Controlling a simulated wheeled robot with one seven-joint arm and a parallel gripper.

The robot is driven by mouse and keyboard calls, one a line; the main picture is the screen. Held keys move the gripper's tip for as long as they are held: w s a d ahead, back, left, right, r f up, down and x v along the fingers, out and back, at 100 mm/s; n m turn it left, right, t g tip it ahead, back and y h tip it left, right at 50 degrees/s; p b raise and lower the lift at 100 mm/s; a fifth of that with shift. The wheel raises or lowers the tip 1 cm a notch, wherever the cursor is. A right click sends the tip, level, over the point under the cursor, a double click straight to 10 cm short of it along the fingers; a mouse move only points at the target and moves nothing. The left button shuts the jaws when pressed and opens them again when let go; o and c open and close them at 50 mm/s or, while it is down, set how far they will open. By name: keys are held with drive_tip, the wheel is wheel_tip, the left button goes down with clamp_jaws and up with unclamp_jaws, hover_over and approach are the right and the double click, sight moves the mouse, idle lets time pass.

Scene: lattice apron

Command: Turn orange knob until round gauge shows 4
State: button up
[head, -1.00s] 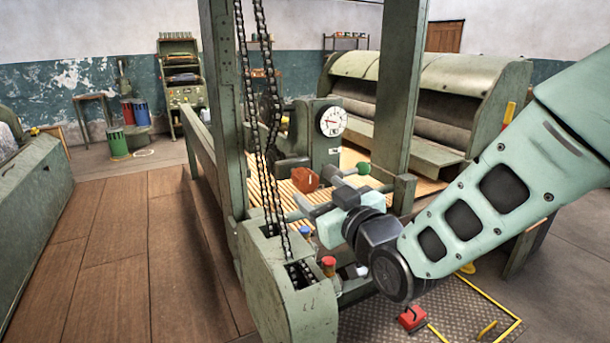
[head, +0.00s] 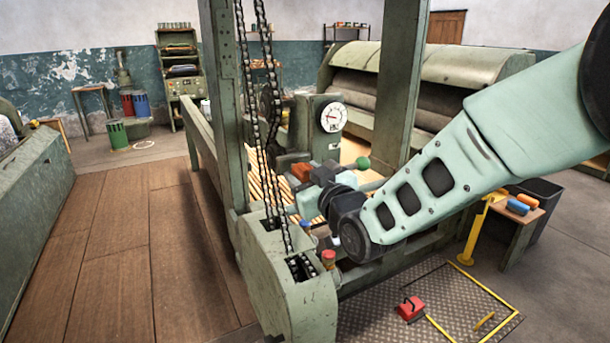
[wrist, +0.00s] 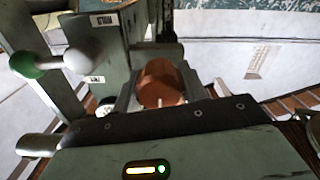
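The orange knob (head: 302,172) is a blocky orange-brown piece on the green machine, left of the round gauge. In the wrist view the knob (wrist: 161,84) sits between my gripper's two grey fingers (wrist: 160,92). My gripper (head: 308,188) is at the knob in the head view and partly covers it. The fingers look open, one on each side of the knob; whether either touches it is unclear. The round gauge (head: 333,117) has a white face with a dark needle pointing left; its numbers are too small to read.
A green ball-ended lever (head: 363,163) stands just right of my gripper; it also shows in the wrist view (wrist: 28,64). Hanging chains (head: 270,100) and green posts (head: 395,90) frame the area. A red-capped part (head: 328,257) is below my gripper.

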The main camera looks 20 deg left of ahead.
drive_tip(key=shift+f+m+b, duration=0.1)
drive_tip(key=shift+m+b, duration=0.2)
drive_tip(key=shift+b, duration=0.05)
drive_tip(key=shift+f+m+b, duration=0.1)
drive_tip(key=shift+m+b, duration=0.7)
drive_tip(key=shift+b, duration=0.25)
drive_tip(key=m+b, duration=0.3)
drive_tip(key=shift+w+d, duration=0.1)
drive_tip(key=m+b, duration=0.3)
drive_tip(key=m, duration=0.1)
drive_tip(key=m+b, duration=0.4)
drive_tip(key=shift+m, duration=0.3)
drive_tip(key=m+b, duration=0.3)
drive_tip(key=m, duration=0.1)
drive_tip(key=shift+m, duration=0.3)
drive_tip(key=shift+m+b, duration=1.35)
drive_tip(key=shift+m, duration=0.55)
